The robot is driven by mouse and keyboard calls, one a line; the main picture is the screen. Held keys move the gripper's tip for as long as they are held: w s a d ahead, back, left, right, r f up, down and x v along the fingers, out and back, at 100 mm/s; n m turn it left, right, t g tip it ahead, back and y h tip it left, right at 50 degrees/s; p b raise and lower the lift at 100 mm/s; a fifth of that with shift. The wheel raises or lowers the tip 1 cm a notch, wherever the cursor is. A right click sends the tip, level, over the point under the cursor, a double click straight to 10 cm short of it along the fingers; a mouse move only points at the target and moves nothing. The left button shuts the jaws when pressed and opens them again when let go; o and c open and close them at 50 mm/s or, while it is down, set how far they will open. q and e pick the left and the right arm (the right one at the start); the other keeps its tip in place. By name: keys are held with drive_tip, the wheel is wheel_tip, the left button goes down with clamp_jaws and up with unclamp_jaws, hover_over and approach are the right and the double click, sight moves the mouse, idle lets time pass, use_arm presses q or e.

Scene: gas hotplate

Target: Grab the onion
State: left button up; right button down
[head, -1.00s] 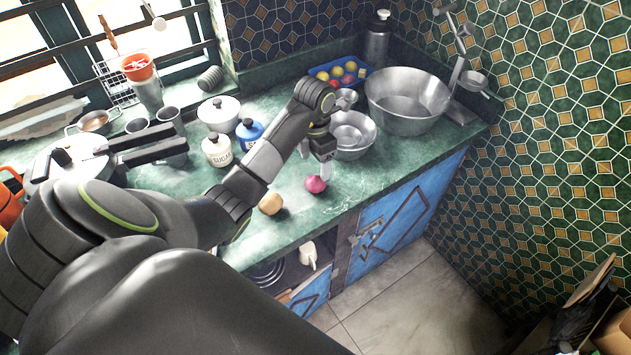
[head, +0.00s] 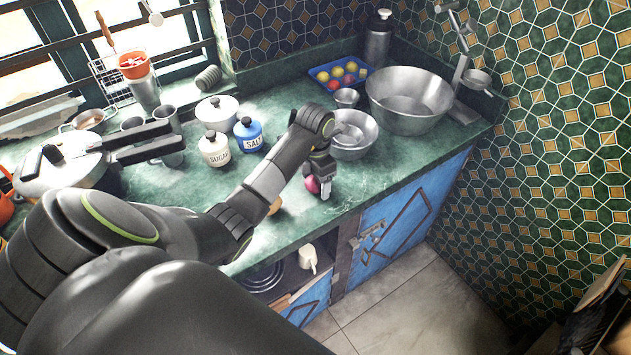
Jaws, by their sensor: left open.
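The onion (head: 312,185) is a small round magenta-red bulb on the green counter (head: 370,180), near its front edge. My left gripper (head: 320,186) comes down over it from above, with a finger in front of and to the right of the onion. The gripper is open, with the onion at or between its fingers; part of the onion is hidden by the finger. I cannot tell whether the fingers touch it. A tan potato-like item (head: 274,205) lies to the left, mostly hidden behind my left arm. My right gripper is not in view.
Metal bowls (head: 408,98) stand behind and to the right of the gripper. A blue tray (head: 318,76) of fruit is at the back. Sugar (head: 214,150) and salt (head: 248,135) jars stand left of my arm. The counter right of the gripper is clear.

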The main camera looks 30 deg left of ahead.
use_arm(q)
drive_tip(key=shift+c, duration=0.4)
drive_tip(key=c, duration=0.9)
